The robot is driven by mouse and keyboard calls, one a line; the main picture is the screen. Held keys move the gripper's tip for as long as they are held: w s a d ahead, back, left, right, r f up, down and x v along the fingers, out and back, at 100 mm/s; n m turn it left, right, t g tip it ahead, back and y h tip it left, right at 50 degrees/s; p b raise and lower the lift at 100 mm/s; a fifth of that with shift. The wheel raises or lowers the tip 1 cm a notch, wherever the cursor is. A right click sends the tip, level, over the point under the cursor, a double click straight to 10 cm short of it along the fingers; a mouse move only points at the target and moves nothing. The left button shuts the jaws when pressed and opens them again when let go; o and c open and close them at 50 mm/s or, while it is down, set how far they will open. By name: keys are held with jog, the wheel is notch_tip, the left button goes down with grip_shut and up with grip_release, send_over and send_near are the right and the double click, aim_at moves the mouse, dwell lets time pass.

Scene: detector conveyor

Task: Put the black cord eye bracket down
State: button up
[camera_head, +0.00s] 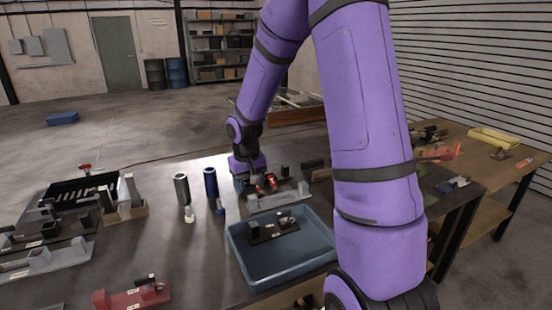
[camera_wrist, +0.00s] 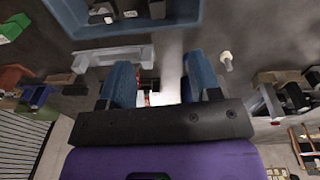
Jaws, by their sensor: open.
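My gripper (camera_head: 256,184) is low over the table behind the blue tray, partly hidden by its own wrist. In the wrist view its two blue fingers (camera_wrist: 160,78) stand apart. Small dark and red parts show in the gap between them; I cannot tell what they belong to. A black bracket (camera_head: 270,232) with upright pieces and a pale ring-like part lies in the blue tray (camera_head: 248,272). It also shows in the wrist view (camera_wrist: 128,14), apart from the fingers. I cannot tell for certain that it is the cord eye bracket.
A grey bracket (camera_head: 282,196) lies between gripper and tray. A dark cylinder (camera_head: 181,188) and a blue cylinder (camera_head: 211,183) stand to the left. Bare table shows left of the tray.

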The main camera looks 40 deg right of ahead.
jog(key=s+a+r+n+t, duration=0.1)
jog(key=s+a+r, duration=0.4)
jog(key=s+r, duration=0.6)
jog(key=s+a+r+n+t, duration=0.1)
jog(key=s+a+r+t, duration=0.2)
jog(key=s+a+r, duration=0.3)
jog(key=s+r, duration=0.5)
jog(key=s, duration=0.3)
jog(key=shift+s+r+n+t+y, duration=0.15)
jog(key=shift+r+n+t+y, duration=0.15)
jog(key=shift+y, duration=0.1)
